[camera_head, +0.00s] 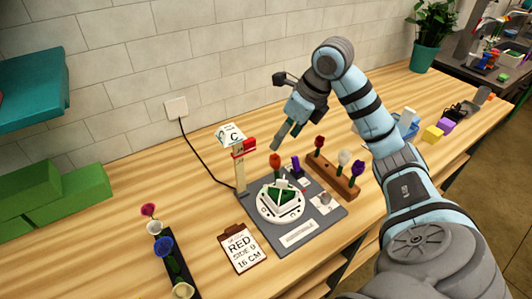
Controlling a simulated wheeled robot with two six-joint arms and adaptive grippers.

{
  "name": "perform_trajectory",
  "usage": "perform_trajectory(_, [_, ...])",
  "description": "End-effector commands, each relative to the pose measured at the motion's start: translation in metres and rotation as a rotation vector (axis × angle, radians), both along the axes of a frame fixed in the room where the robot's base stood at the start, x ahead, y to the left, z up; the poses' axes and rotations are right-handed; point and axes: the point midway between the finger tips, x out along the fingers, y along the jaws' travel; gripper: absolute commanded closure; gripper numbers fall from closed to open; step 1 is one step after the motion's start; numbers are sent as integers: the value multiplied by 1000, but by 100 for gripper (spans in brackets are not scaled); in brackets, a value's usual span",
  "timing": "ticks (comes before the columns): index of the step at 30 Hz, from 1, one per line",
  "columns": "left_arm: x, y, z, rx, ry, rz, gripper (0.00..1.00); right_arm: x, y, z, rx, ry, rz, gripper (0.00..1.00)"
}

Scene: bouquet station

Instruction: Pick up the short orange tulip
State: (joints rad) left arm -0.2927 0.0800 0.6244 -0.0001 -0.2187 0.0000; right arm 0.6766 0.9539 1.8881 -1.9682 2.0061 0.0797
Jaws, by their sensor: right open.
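An orange-red tulip (275,159) stands upright at the back of the grey station board, behind the round white holder. Another red-orange bloom (319,142) stands at the left end of the wooden rack (336,181). I cannot tell surely which of the two is the short orange tulip. My right gripper (277,113) is open and empty, above and behind the station board. Its lower finger points down toward the first tulip and appears apart from it. My left gripper is out of view.
The grey board (323,220) carries a white holder (281,202) and a purple flower (296,163). A post with a "C" sign (231,135) stands behind left. A dark flower rack (176,263) is at left. Bare table lies between.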

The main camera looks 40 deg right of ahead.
Motion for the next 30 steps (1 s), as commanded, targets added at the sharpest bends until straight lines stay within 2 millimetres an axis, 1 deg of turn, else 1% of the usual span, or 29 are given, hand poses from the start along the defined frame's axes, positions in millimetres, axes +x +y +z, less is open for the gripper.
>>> perform_trajectory(1, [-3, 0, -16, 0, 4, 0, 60, 4, 1, -22, 2, 2, -1, 48])
perform_trajectory(3, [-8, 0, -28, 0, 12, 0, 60, 11, 3, -42, 3, 2, -2, 48])
perform_trajectory(6, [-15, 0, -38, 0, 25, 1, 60, 19, 5, -61, 3, 2, -2, 48])
perform_trajectory(11, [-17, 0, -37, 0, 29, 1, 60, 27, 8, -76, 2, 3, -1, 48])
perform_trajectory(15, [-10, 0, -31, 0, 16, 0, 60, 39, 11, -99, 3, 5, 1, 48])
perform_trajectory(18, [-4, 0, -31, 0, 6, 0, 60, 45, 12, -113, 2, 3, 2, 48])
perform_trajectory(24, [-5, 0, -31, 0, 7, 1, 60, 46, 12, -116, -1, 0, 2, 48])
perform_trajectory(25, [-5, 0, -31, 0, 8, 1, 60, 46, 12, -116, -1, 0, 2, 49])
perform_trajectory(30, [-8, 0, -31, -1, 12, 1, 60, 46, 12, -116, 0, 0, 2, 76])
